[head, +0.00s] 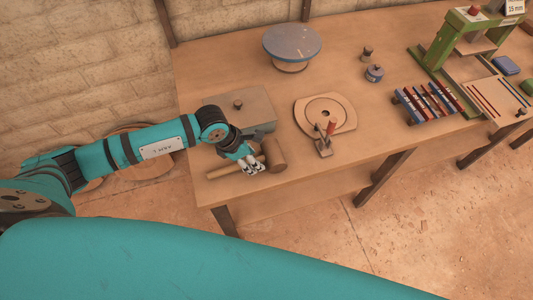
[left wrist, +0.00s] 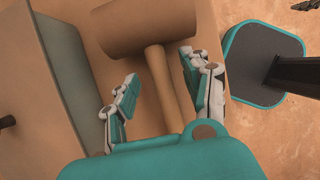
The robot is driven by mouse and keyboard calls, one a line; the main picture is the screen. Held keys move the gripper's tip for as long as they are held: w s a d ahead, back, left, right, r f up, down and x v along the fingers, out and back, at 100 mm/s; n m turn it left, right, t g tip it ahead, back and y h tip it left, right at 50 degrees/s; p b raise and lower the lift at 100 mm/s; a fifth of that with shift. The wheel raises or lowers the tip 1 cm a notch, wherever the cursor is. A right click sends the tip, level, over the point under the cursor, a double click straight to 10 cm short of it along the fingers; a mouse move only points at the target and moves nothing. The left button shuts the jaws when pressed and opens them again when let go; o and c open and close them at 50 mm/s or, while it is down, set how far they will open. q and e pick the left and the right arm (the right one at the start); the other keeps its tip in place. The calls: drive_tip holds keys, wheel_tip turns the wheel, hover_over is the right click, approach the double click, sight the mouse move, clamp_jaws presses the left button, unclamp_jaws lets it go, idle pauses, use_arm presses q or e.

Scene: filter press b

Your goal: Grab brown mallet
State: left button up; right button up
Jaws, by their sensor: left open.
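The brown mallet (head: 274,155) lies on the near left part of the wooden table, its handle pointing left. In the left wrist view its thick head (left wrist: 148,25) is at the top and its handle (left wrist: 164,88) runs down between my fingers. My left gripper (head: 252,167) is open above the handle, close to the head; it also shows in the left wrist view (left wrist: 155,85), with one finger on each side of the handle. I cannot tell whether the fingers touch it. The lower end of the handle is hidden by my gripper. My right gripper is not in view.
A grey box with a knob (head: 258,106) stands just behind the mallet. A round-holed board with a red-handled clamp (head: 335,105) is to the right. A blue-topped turntable (head: 292,42), a rack of coloured strips (head: 412,108) and a green press (head: 437,50) stand farther off.

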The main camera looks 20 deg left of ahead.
use_arm(q)
drive_tip(key=shift+d+f, duration=0.2)
drive_tip(key=shift+f, duration=0.3)
drive_tip(key=shift+w, duration=0.1)
clamp_jaws()
drive_tip(key=shift+r, duration=0.1)
